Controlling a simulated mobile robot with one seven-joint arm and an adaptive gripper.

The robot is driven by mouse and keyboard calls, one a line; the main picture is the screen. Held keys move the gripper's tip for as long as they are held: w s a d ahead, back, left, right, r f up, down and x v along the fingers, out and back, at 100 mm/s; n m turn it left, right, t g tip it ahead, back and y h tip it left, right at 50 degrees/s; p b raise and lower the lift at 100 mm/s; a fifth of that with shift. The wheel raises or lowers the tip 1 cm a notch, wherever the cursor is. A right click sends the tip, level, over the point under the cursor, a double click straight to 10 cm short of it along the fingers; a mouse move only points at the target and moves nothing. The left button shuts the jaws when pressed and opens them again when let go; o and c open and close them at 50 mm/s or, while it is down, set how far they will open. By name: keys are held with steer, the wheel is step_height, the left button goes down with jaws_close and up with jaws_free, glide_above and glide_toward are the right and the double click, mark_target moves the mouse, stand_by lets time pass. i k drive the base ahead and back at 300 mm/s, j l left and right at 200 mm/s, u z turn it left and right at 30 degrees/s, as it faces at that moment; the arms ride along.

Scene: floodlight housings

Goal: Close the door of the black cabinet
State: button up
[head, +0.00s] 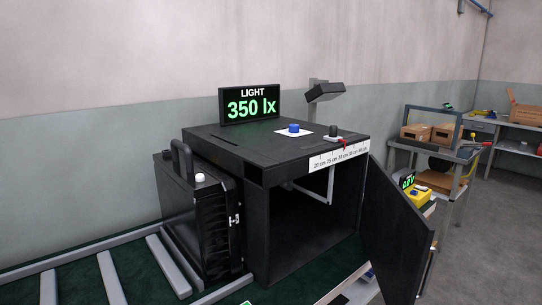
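The black cabinet (257,222) stands in the middle of the head view with its front open. Its black door (398,232) hangs from the right side of the opening and is swung wide out toward the front right. The dark inside of the cabinet (310,235) shows, with a pale bent bracket (324,190) near its top. My gripper is not in view, so nothing is seen touching the door.
A black finned housing (190,215) stands left. A cart (436,150) with boxes stands behind the door. Floor is clear at right.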

mark_target(397, 238)
steer(key=l+u, duration=0.25)
steer(key=l, duration=1.95)
steer(key=k+j+z, duration=0.2)
steer(key=k+z, duration=0.5)
steer(key=k, duration=0.15)
